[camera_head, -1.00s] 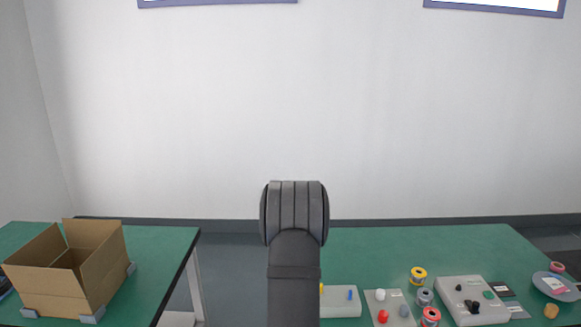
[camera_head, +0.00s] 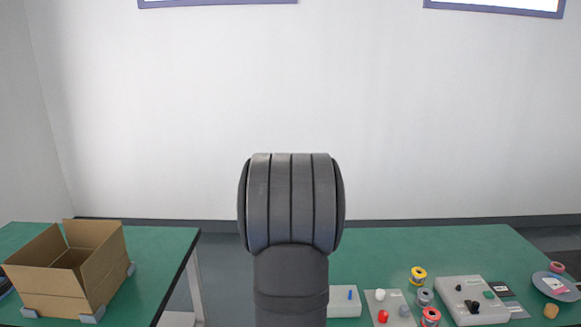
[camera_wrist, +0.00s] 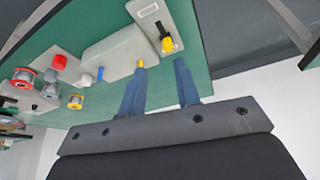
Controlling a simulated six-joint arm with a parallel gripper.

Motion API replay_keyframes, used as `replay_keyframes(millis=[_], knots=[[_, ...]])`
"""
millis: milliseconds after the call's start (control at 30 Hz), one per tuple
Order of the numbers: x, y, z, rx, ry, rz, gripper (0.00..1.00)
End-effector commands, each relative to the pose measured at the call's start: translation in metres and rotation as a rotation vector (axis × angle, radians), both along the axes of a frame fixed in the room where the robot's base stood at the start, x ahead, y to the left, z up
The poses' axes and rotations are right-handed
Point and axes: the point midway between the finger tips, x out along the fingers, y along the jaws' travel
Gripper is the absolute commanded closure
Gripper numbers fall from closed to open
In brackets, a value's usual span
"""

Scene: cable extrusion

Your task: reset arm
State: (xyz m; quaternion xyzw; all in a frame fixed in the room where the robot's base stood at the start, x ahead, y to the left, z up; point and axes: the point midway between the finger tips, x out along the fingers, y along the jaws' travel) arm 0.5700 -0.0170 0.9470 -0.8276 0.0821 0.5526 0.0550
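My arm rises in the middle of the head view, and its dark grey rounded link hides the table behind it. My gripper (camera_wrist: 160,66) is not visible in the head view. In the wrist view its two blue fingers are spread apart, with nothing between them. Beyond them lie the green table and a grey box with a blue peg (camera_wrist: 100,73). A yellow knob (camera_wrist: 140,63) shows just past the tip of the left finger. It cannot be told whether they touch, but the gripper appears well away from the table.
An open cardboard box (camera_head: 62,303) stands on the left green table. The right table (camera_head: 430,243) holds grey control boxes (camera_head: 455,287), yellow (camera_head: 418,275) and red (camera_head: 430,316) spools, and a grey-blue plate (camera_head: 540,283). A gap separates the tables.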

Motion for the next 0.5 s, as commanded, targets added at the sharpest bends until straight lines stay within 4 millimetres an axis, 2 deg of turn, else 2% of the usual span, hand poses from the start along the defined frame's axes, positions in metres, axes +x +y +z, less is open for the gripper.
replay_keyframes(millis=[100,267,333,500], knots=[[-0.007,0.002,0.020,0.000,-0.004,0.000,0.70],[-0.017,0.004,0.042,0.000,-0.002,0.000,0.70],[-0.018,-0.004,0.032,0.001,-0.014,-0.007,0.70],[-0.019,-0.014,0.024,0.003,-0.042,-0.012,0.70]])
